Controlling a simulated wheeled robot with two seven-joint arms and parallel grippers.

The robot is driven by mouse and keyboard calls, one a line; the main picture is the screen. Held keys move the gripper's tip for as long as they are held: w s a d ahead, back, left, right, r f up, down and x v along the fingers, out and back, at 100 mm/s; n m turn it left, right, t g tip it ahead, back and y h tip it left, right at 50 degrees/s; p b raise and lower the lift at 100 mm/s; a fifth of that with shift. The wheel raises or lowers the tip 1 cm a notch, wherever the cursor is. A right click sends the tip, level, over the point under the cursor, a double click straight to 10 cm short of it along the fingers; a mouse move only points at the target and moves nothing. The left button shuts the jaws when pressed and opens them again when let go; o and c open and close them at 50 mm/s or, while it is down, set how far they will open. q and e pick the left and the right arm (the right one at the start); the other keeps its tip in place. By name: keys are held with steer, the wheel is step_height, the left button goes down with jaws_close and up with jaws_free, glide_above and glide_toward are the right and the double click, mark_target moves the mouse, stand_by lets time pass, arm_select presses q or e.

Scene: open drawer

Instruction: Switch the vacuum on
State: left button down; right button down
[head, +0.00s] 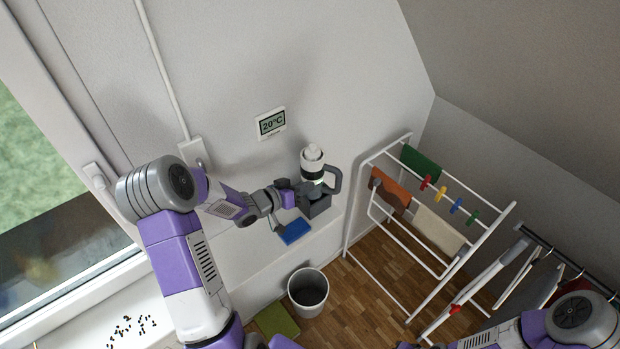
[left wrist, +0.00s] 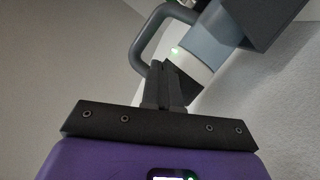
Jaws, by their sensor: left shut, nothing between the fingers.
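The vacuum (head: 312,158) is a white and dark grey handheld unit with a loop handle, upright in a grey holder (head: 318,208) by the wall. In the left wrist view the vacuum (left wrist: 205,60) shows its handle, a white band and a small lit green spot (left wrist: 174,51). My left gripper (head: 312,190) is in front of the vacuum and partly hides its lower body. In the left wrist view its fingers (left wrist: 164,82) are shut and empty, with tips close to the white band; I cannot tell whether they touch. My right arm shows at the lower right, its gripper out of view.
A blue sponge-like block (head: 294,231) lies on the ledge under my left wrist. A grey bin (head: 308,290) stands on the wooden floor. A drying rack (head: 437,250) with cloths and pegs stands right of the vacuum. A thermostat (head: 270,123) is on the wall.

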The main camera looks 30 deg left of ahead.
arm_select(q)
steer(key=s+d, duration=0.2)
steer(key=s, duration=0.3)
steer(key=shift+s, duration=0.35)
stand_by(0.5)
steer(key=s+d+f+n+g+y+b, duration=0.1)
steer(key=d+f+g+b, duration=0.3)
steer(key=f, duration=0.6)
steer(key=s+d+f+n+g+b, duration=0.1)
steer(key=s+d+f+b, duration=0.15)
steer(key=d+f, duration=0.55)
steer(key=s+d+f+g+b, duration=0.3)
steer(key=s+d+f+g, duration=0.1)
steer(key=s+f, duration=0.3)
steer(key=s+d+f+g+b, duration=0.3)
steer(key=s+f, duration=0.5)
steer(key=f, duration=0.3)
steer(key=shift+s+d+g+y, duration=0.3)
steer(key=shift+d+g, duration=0.15)
steer(key=shift+g, duration=0.05)
